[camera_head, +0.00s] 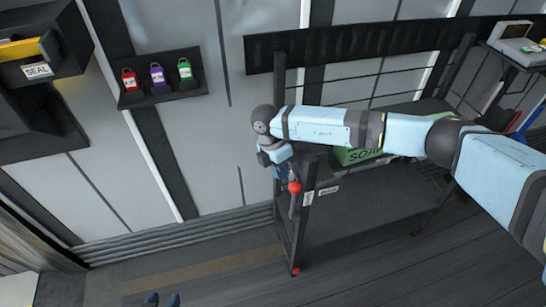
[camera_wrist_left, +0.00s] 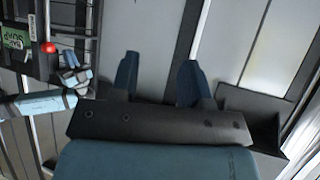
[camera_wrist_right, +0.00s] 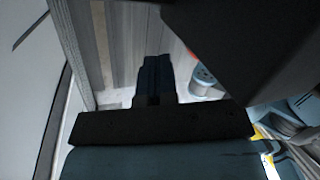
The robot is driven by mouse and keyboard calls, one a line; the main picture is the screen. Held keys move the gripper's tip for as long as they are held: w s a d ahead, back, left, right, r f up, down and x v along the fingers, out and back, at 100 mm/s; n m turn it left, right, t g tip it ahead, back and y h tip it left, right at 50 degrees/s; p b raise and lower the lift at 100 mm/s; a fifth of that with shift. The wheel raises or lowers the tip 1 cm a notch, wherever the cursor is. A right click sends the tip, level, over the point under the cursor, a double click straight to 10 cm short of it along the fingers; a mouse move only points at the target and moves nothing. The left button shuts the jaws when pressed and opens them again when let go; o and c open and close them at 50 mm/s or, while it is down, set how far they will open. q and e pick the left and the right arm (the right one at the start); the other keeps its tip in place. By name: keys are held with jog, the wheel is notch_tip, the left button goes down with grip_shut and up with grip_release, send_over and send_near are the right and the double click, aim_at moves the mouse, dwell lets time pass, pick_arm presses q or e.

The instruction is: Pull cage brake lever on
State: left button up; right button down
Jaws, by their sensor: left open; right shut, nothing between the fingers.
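The brake lever's red knob (camera_head: 294,187) is at the left post of the dark cage (camera_head: 289,235), with its shaft running down below the knob. A white label (camera_head: 328,190) is on the cage just right of it. My right gripper (camera_head: 280,173) is shut and empty, close to the knob on its upper left; I cannot tell whether they touch. The right wrist view shows its closed fingers (camera_wrist_right: 153,78) and a sliver of red beside them. My left gripper (camera_head: 162,299) is open and empty at the bottom edge. The left wrist view shows the knob (camera_wrist_left: 48,47) far left.
A green soap box (camera_head: 352,156) is inside the cage, partly behind my right arm. Red, purple and green padlocks (camera_head: 158,75) sit on a wall shelf. A seal box (camera_head: 40,70) is upper left. The floor left of the cage is clear.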

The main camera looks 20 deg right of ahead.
jog(key=shift+s+d+f, duration=0.1)
jog(key=shift+s+d, duration=0.35)
jog(key=shift+s, duration=0.4)
jog(key=shift+s, duration=0.1)
pick_arm(q)
jog(key=shift+s+r+p, duration=0.15)
jog(key=shift+p, duration=0.8)
pick_arm(e)
jog(key=shift+s+t, duration=0.7)
jog(key=shift+s, duration=0.35)
pick_arm(q)
jog(key=shift+a, duration=0.1)
